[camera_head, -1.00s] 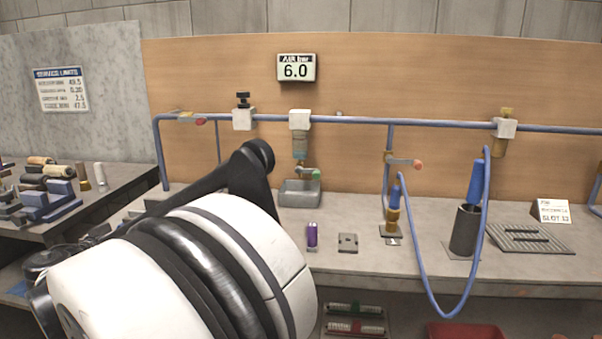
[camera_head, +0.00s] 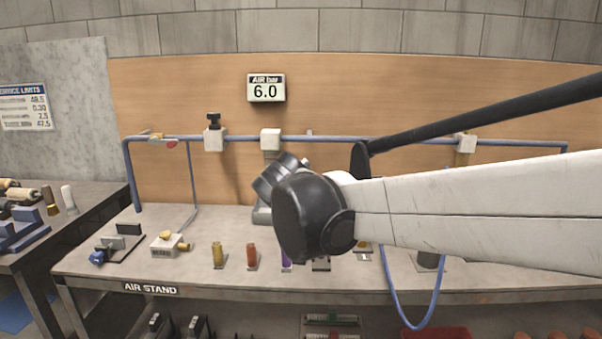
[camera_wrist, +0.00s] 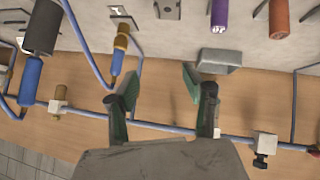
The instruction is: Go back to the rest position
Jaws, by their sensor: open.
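My gripper (camera_wrist: 160,98) shows in the wrist view with its two green-tipped fingers spread apart and nothing between them. In the head view the gripper itself is hidden; my white arm with a black joint reaches in from the right across the bench. In the wrist view the fingers point toward the bench, with a grey metal block (camera_wrist: 219,61) just beyond the right finger. A purple cylinder (camera_wrist: 220,16) lies farther out, apart from the fingers.
A blue air pipe (camera_head: 350,140) runs along the wooden back panel. Gold (camera_head: 218,255) and red (camera_head: 252,257) cylinders stand on the grey bench (camera_head: 100,265). In the wrist view, a blue hose (camera_wrist: 92,45) hangs left of the fingers. A gauge (camera_head: 266,88) reads 6.0.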

